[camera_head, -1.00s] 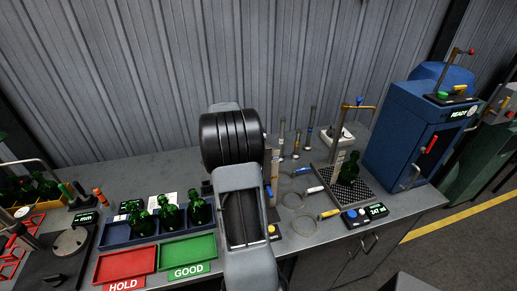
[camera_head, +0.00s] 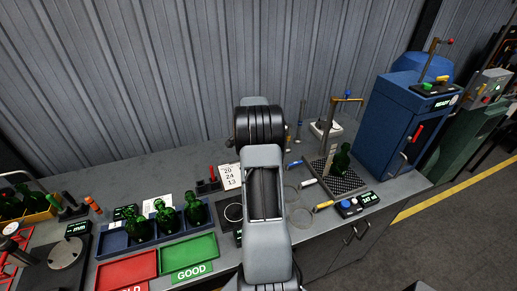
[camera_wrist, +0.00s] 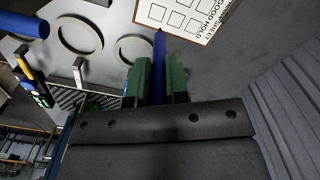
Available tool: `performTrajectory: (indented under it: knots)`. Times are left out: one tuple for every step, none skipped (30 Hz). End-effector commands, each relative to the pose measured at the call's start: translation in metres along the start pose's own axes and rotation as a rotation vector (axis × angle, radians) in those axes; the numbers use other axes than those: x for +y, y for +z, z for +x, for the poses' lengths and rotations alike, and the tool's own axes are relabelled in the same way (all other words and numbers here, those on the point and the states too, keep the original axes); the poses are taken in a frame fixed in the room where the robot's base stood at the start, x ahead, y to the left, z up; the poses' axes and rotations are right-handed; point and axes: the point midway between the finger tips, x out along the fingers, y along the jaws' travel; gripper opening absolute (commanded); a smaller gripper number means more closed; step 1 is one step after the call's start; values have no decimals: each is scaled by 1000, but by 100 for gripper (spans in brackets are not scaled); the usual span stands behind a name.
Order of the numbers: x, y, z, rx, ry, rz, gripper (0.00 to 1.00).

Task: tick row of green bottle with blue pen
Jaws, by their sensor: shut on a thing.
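My gripper shows in the wrist view with green fingers (camera_wrist: 157,82) shut on a blue pen (camera_wrist: 159,62), whose tip points up the picture towards a white sheet. The sheet (camera_wrist: 178,15) has rows of empty boxes and the words GOOD and HOLD; it is partly cut off. The pen tip looks close to the sheet's edge, but I cannot tell if it touches. In the head view my arm hides the gripper and pen. Several green bottles (camera_head: 194,212) stand in a blue tray (camera_head: 142,240) at left; another green bottle (camera_head: 341,160) stands on a perforated plate at right.
A card with numbers (camera_head: 230,176) stands behind a dark stand. A red tray (camera_head: 128,270) and a green GOOD tray (camera_head: 188,253) lie in front. A blue cabinet (camera_head: 400,125) stands at the right end.

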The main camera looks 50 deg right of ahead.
Motion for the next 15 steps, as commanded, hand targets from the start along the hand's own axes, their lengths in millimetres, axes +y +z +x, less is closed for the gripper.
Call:
performTrajectory:
  knots:
    - [-1, 0, 4, -1, 1, 2, 0]
    - [-1, 0, 6, -2, 2, 3, 0]
    - [0, 0, 9, -2, 2, 3, 0]
    - [0, 0, 12, -2, 2, 4, 0]
    - [0, 0, 15, -2, 2, 4, 0]
    - [0, -1, 18, -1, 1, 4, 0]
    - [0, -1, 22, -2, 2, 5, 0]
    - [0, -1, 24, -2, 2, 5, 0]
    - [0, -1, 28, -2, 2, 5, 0]
    - [1, -1, 32, -1, 1, 6, 0]
    - [1, -1, 34, -1, 1, 6, 0]
    - [1, -1, 37, -1, 1, 6, 0]
    - [1, -1, 40, -1, 1, 6, 0]
    - [1, -1, 42, -1, 1, 6, 0]
    - [1, -1, 44, -1, 1, 6, 0]
